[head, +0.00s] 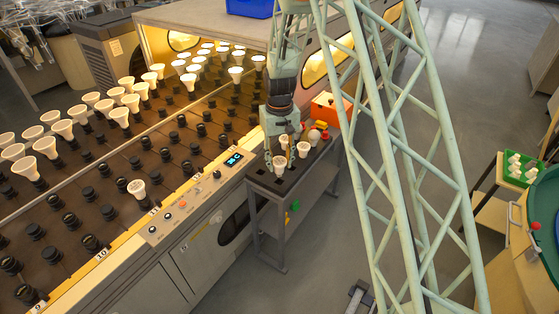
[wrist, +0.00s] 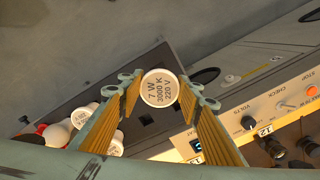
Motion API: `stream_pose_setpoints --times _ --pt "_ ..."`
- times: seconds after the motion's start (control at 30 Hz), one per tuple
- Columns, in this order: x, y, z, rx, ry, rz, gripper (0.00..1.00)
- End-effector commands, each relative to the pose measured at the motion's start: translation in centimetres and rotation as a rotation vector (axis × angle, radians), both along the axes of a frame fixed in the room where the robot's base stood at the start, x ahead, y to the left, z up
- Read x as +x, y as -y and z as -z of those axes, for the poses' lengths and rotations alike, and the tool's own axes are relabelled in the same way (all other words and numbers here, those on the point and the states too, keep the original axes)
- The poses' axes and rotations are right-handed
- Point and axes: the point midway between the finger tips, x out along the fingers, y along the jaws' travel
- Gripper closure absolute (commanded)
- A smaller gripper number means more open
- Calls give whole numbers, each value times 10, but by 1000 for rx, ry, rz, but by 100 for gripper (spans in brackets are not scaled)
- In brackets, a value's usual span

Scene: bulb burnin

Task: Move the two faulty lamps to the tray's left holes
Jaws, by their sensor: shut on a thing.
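My gripper (head: 279,157) is over the left part of the dark tray (head: 291,182), on a small stand beside the lamp rack. It is shut on a white lamp (head: 279,163). In the wrist view the lamp's round face (wrist: 160,88), marked 7 W 3000 K 220 V, sits between the fingertips. I cannot tell whether its base is in a hole or just above. Empty dark holes (wrist: 146,119) show beside it. Other white lamps (head: 303,149) stand farther right on the tray; they also show at the left of the wrist view (wrist: 86,115).
The rack (head: 165,155) holds rows of sockets, many with white lamps; one lamp (head: 136,188) stands alone near its control panel (head: 187,207). Open floor is right of the stand.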

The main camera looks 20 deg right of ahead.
Motion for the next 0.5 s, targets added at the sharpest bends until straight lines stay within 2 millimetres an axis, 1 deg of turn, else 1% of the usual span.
stream_pose_setpoints --times 0.03,0.2,0.5 --pt "0 0 5 0 0 0 78" --pt "0 0 11 0 1 0 78" --pt "0 0 13 0 1 0 78"
